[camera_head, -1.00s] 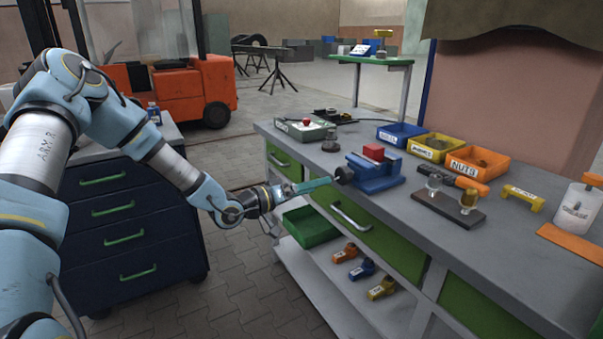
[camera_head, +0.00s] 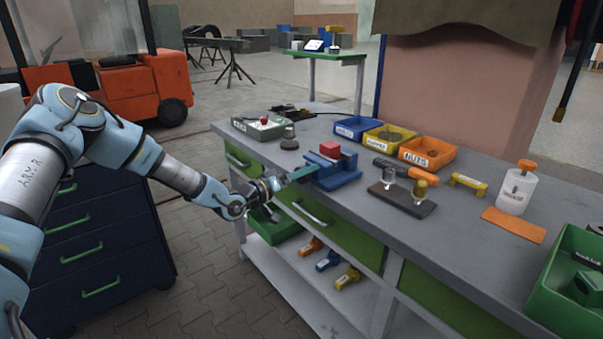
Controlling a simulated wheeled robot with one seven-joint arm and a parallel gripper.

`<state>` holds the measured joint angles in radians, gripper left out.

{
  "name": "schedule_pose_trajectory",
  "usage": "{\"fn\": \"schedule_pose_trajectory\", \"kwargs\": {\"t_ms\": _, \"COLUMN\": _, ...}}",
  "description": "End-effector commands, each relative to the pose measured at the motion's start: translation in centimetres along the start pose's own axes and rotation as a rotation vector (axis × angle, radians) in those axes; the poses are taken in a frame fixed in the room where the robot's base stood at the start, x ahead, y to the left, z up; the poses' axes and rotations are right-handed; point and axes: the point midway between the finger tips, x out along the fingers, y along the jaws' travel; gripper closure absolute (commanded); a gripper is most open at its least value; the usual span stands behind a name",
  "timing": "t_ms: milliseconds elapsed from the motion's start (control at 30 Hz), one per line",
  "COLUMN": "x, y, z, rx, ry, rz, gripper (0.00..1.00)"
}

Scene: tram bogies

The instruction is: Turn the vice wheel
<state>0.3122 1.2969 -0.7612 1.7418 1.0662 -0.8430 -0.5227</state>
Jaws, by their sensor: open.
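The blue vice (camera_head: 334,177) stands at the front edge of the grey workbench, with a red block (camera_head: 330,149) on top between its jaws. Its dark wheel faces left towards my arm and is now hidden behind my gripper's finger. My gripper (camera_head: 303,173) is at the vice's left end, over the bench's front edge. A teal finger reaches to where the wheel is. The jaws are open, seen from the side. I cannot tell whether the fingers touch the wheel or stand around it.
The workbench (camera_head: 445,223) holds blue, yellow and orange bins behind the vice. A dark stand (camera_head: 402,201) with small items lies to its right. A green-white box (camera_head: 260,126) is to the left. A green tray (camera_head: 275,228) sits on the shelf below my gripper.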

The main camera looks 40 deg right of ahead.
Motion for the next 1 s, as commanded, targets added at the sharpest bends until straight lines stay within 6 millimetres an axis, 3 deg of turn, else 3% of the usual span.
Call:
{"fn": "schedule_pose_trajectory", "kwargs": {"t_ms": 200, "x": -0.01, "y": -0.02, "z": 0.01, "rx": 0.000, "ry": 0.000, "rz": 0.000, "gripper": 0.06}}
{"fn": "schedule_pose_trajectory", "kwargs": {"t_ms": 900, "x": -0.04, "y": -0.03, "z": 0.00, "rx": 0.000, "ry": 0.000, "rz": 0.000, "gripper": 0.85}}
{"fn": "schedule_pose_trajectory", "kwargs": {"t_ms": 1000, "x": -0.04, "y": -0.03, "z": 0.00, "rx": 0.000, "ry": 0.000, "rz": 0.000, "gripper": 0.90}}
